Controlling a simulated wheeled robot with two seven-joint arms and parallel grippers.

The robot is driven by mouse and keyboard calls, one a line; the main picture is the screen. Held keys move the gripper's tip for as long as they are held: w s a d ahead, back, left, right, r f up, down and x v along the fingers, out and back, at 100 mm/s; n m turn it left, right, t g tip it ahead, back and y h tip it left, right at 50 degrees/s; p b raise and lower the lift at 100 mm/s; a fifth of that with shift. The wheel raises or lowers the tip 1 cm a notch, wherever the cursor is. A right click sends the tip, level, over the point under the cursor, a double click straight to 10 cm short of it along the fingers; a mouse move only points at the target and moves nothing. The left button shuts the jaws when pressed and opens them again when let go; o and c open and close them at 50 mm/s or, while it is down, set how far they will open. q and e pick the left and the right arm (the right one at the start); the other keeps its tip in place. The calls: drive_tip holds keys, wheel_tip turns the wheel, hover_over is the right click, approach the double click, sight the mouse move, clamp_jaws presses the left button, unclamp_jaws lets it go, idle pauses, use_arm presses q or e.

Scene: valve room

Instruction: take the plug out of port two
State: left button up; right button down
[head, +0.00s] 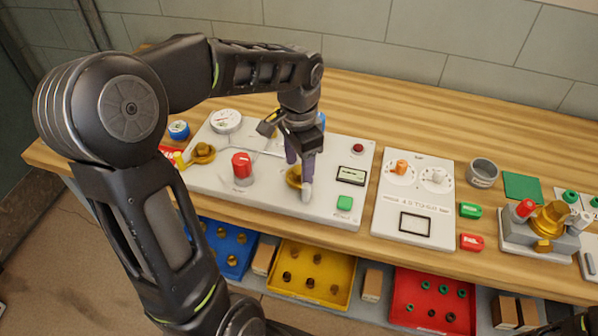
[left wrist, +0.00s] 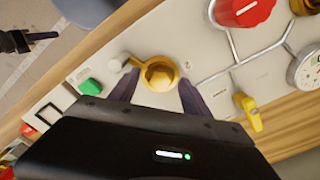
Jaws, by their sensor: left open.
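My left gripper (head: 299,172) is open and points down at the grey-white panel. Its two purple-grey fingers stand on either side of a brass hex fitting (left wrist: 160,74) with a yellow collar; I cannot tell if they touch it. In the head view the fitting (head: 293,178) is partly hidden by the fingers. A grey-white block (head: 548,228) at the right carries a large brass hex piece (head: 549,218) and a red-topped plug (head: 525,208). My right gripper (left wrist: 18,41) seems to show at the left wrist view's edge.
The panel also holds a red knob (head: 242,166), a yellow-handled valve (head: 201,153), a gauge (head: 226,121) and a green button (head: 344,203). A white board (head: 413,213) lies to the right. Blue, yellow and red bins (head: 335,304) sit below the wooden bench.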

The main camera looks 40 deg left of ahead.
use_arm(q)
drive_tip(key=shift+c, duration=0.5)
clamp_jaws()
